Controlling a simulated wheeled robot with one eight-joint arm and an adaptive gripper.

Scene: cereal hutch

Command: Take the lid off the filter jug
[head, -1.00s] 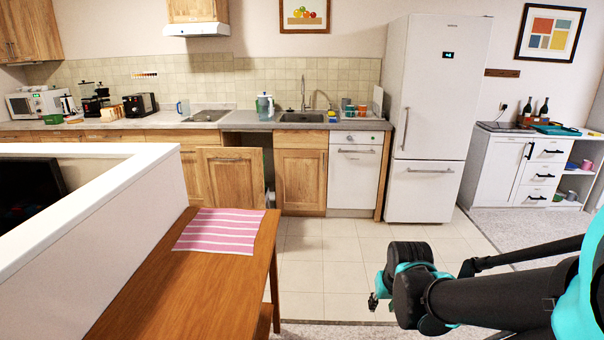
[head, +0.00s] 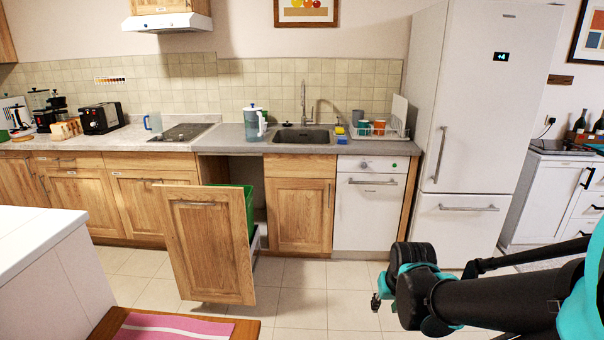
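My gripper (head: 377,302) is at the lower right, low over the floor and far from the jug. It looks small and partly hidden by my wrist, so I cannot tell whether its fingers are open or shut.
A wooden cabinet front (head: 208,240) stands pulled out below the counter, with a green bin (head: 249,212) behind it. A table with a pink striped cloth (head: 175,328) and a white half wall (head: 40,240) are near at left. Tiled floor (head: 300,285) is clear.

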